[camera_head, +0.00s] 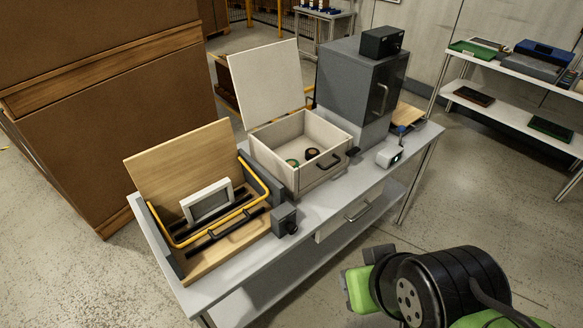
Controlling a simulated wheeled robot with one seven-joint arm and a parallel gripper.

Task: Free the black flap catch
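I cannot make out with certainty which part is the black flap catch. A wooden case (215,262) with a raised wooden flap (181,157) stands at the table's left end. A yellow bar frame (262,187) and a black handle (238,224) show at it. A grey block with a dark knob (285,220) sits at its right. A small black piece (352,152) lies between the pale box and the grey cabinet. My arm's green and black end (362,286) is at the lower right, apart from the table. Its fingers cannot be made out.
The pale box (322,172) has its lid (265,83) up and small round items inside. The grey cabinet (357,84) is closed, with a black box on top. A white device (389,156) stands at the table's right. Shelves (510,65) stand at right; the floor between is clear.

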